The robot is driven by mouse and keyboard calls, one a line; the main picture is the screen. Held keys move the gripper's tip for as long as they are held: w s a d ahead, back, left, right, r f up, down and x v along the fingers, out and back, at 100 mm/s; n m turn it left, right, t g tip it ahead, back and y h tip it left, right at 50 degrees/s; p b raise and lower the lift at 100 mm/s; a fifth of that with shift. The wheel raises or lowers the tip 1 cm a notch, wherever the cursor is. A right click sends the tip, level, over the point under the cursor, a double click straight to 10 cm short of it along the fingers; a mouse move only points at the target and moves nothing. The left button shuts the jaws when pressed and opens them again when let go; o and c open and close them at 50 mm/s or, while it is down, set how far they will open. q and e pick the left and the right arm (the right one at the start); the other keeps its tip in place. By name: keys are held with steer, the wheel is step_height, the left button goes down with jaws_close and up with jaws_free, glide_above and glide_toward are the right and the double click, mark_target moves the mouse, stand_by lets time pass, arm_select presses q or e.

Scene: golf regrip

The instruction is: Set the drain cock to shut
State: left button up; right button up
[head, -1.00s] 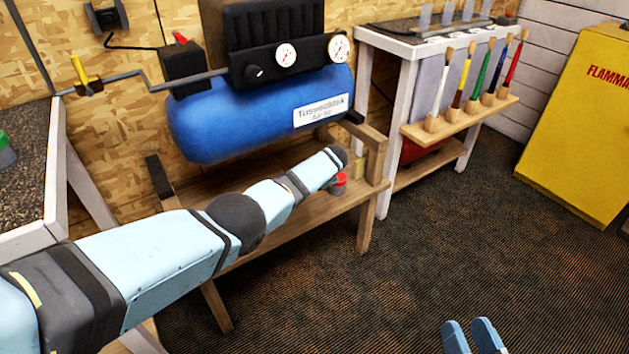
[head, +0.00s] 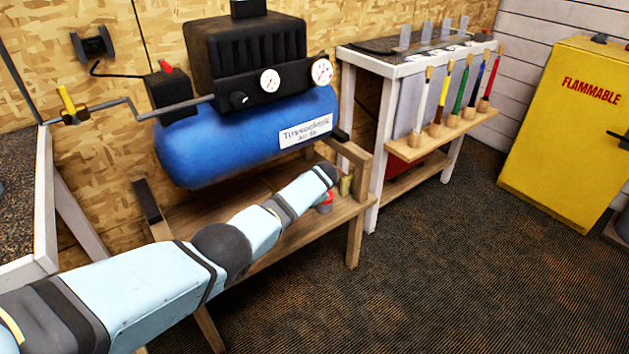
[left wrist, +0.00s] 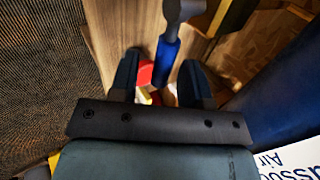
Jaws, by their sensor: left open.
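The blue air tank (head: 235,150) sits on a wooden stand. In the left wrist view, a lever with a blue sleeve (left wrist: 166,60) and a dark grey hub (left wrist: 182,10) appears to be the drain cock. The tank's side (left wrist: 285,85) is to its right. My left gripper (left wrist: 160,85) is open, with the free end of the blue lever between its fingers in the picture. I cannot tell whether they touch it. In the head view my left wrist covers the cock and the gripper. My right gripper is out of view.
A red object (head: 326,201) rests on the stand's shelf (head: 290,228) near my left wrist. A yellow lever (head: 68,105) is on the pipe at left. A white-legged bench (head: 376,150) with a brush rack and a yellow cabinet (head: 560,130) stand right. The front floor is clear.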

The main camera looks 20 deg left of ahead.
arm_select(q)
steer(key=p+v, duration=0.5)
steer(key=v, duration=0.6)
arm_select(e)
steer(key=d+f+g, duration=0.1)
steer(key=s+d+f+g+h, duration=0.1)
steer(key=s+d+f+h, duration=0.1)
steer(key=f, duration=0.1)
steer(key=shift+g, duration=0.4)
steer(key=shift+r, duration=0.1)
